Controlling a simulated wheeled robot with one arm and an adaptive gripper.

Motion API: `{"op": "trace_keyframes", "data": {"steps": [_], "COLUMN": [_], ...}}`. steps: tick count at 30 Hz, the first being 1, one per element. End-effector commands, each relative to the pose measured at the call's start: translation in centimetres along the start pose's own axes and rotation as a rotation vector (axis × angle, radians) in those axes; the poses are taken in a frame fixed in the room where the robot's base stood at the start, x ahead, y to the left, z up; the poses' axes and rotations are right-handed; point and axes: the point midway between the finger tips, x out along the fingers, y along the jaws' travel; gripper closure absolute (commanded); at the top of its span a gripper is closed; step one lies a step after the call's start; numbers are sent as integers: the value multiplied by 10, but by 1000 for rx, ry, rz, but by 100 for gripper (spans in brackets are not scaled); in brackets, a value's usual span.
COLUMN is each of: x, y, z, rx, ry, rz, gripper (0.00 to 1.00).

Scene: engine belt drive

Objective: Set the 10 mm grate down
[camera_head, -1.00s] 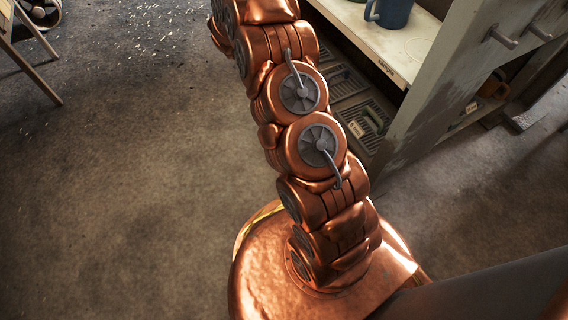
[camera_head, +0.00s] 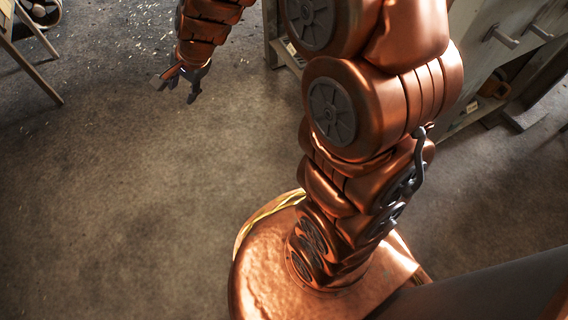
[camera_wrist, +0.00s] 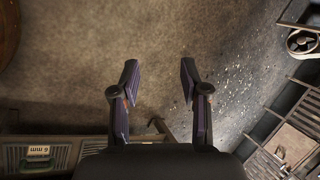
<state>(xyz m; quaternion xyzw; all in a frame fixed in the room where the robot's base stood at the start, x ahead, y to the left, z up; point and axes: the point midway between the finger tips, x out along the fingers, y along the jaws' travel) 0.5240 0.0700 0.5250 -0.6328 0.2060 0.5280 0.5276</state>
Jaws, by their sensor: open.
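My gripper (camera_head: 190,84) hangs over bare floor at the upper left in the head view. In the wrist view my gripper (camera_wrist: 159,82) has its two dark fingers spread apart, with only floor between them and nothing held. A slatted grate with a "6 mm" label (camera_wrist: 38,152) shows at the lower left of the wrist view, partly cut off by the frame. I can make out no grate with a 10 mm label in either current view. My arm covers most of the shelf area in the head view.
A pale shelf unit (camera_head: 478,60) with pegs stands at the upper right. A wooden frame (camera_head: 33,62) and a wheel-like part are at the upper left. In the wrist view a dark rack (camera_wrist: 268,125) and a fan-like wheel (camera_wrist: 302,42) are at the right. The floor (camera_head: 110,190) is open.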

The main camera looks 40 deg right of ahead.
Motion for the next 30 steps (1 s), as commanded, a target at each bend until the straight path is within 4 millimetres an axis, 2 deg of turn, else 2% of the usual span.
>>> {"op": "trace_keyframes", "data": {"steps": [3,8,9,12,15,18,23,30], "x": [-26,-61,-70,-94,-115,-132,-145,-146], "y": [48,120,140,187,226,256,277,279], "z": [32,61,67,76,82,84,85,85], "rx": [-239,-540,-610,-769,-896,-980,-1042,-1048], "ry": [-52,-136,-162,-223,-280,-332,-372,-377], "rz": [109,269,313,413,498,565,613,618], "gripper": [55,55,55,55,55,55,55,55]}}
